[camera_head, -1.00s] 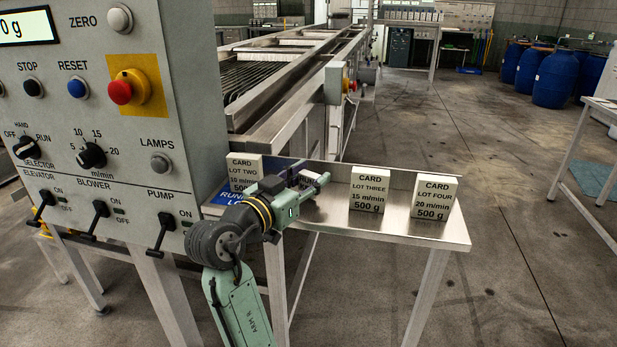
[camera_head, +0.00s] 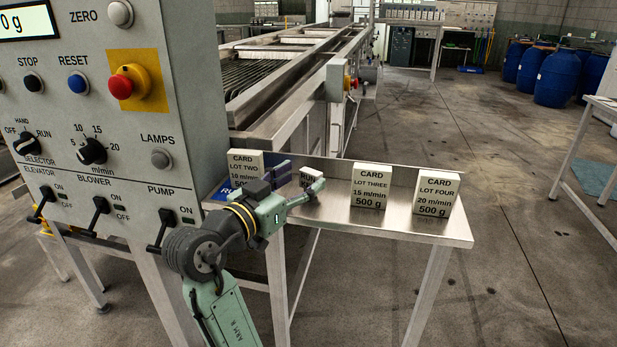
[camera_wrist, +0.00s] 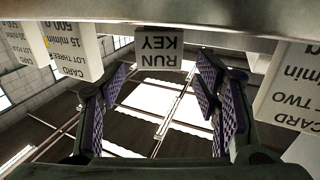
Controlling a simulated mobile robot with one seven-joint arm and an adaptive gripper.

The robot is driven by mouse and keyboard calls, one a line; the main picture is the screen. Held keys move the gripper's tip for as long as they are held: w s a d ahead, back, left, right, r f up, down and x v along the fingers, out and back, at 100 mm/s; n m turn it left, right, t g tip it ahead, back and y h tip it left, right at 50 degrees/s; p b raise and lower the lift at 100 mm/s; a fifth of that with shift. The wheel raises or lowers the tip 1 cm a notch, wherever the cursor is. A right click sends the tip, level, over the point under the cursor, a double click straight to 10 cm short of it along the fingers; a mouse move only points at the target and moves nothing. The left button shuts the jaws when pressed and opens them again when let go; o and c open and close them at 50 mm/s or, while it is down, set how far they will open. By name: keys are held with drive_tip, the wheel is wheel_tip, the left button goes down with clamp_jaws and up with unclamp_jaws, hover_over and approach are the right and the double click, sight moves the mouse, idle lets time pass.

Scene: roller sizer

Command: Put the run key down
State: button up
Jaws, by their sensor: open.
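The run key (camera_head: 307,179) is a small pale block lettered RUN KEY. It appears to stand upright on the metal shelf (camera_head: 330,219), between cards lot two and lot three. In the upside-down wrist view the run key (camera_wrist: 160,47) shows in the gap between the fingertips, with space on both sides. My gripper (camera_head: 297,177) is open at the shelf, in front of the block. Its purple-padded fingers (camera_wrist: 163,82) are spread apart in the wrist view. One finger hides part of the block in the head view.
Card lot two (camera_head: 246,163) stands close on the left, partly behind my gripper. Card lot three (camera_head: 371,187) and card lot four (camera_head: 435,192) stand to the right. The control panel (camera_head: 130,200) rises at the left. A blue label (camera_head: 222,191) is partly hidden.

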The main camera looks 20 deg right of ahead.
drive_tip(key=b+v, duration=0.1)
drive_tip(key=v, duration=0.7)
drive_tip(key=shift+a, duration=0.15)
drive_tip(key=shift+s, duration=0.1)
